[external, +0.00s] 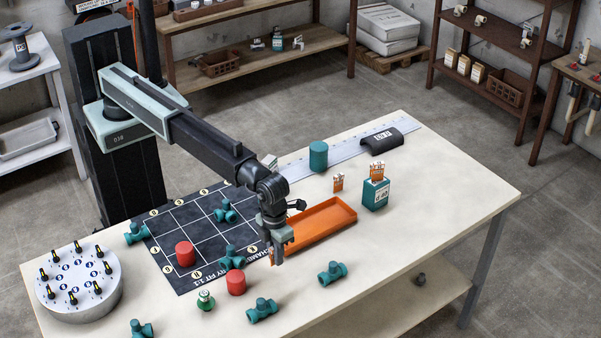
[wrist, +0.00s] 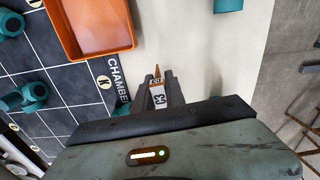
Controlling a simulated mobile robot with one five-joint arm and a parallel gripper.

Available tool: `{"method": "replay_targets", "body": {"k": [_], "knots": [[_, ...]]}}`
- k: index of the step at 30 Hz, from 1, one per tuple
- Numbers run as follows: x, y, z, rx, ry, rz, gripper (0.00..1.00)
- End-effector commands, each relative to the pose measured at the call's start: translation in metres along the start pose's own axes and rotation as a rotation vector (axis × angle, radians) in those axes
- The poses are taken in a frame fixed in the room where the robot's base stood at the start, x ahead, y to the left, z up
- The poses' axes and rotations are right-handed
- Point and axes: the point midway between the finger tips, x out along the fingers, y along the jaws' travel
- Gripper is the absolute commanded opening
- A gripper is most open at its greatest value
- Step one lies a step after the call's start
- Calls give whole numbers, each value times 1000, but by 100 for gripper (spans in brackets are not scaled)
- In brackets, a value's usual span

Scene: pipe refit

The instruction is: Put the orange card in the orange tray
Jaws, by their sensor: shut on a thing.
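My gripper (external: 277,254) points down over the table, just in front of the near left end of the orange tray (external: 335,211). It is shut on a thin orange card with a white marked face (wrist: 158,95), seen between the fingers in the wrist view. In the external view the fingers hide most of the card; only a sliver of orange shows beside them. The tray also shows in the wrist view (wrist: 128,38), up and left of my gripper (wrist: 159,80). The tray looks empty where I can see inside it.
A teal box (external: 375,195) holding cards and a small orange card (external: 338,182) stand beyond the tray. A teal fitting (external: 332,272) lies right of my gripper. The table's right front is clear.

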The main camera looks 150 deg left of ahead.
Motion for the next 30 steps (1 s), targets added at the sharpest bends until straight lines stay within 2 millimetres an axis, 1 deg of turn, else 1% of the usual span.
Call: {"method": "replay_targets", "body": {"k": [1,9,12,15,19,25,27,29,30], "knots": [[-2,19,-1,0,0,0,0],[-9,93,-7,0,0,0,0],[-10,112,-9,0,0,0,0],[-11,123,-10,0,0,0,0],[-11,130,-10,0,0,0,0],[-11,130,-10,33,0,0,0],[-11,124,-10,85,0,0,0],[-12,111,-7,138,0,0,0],[-15,102,-2,167,0,0,0]]}}
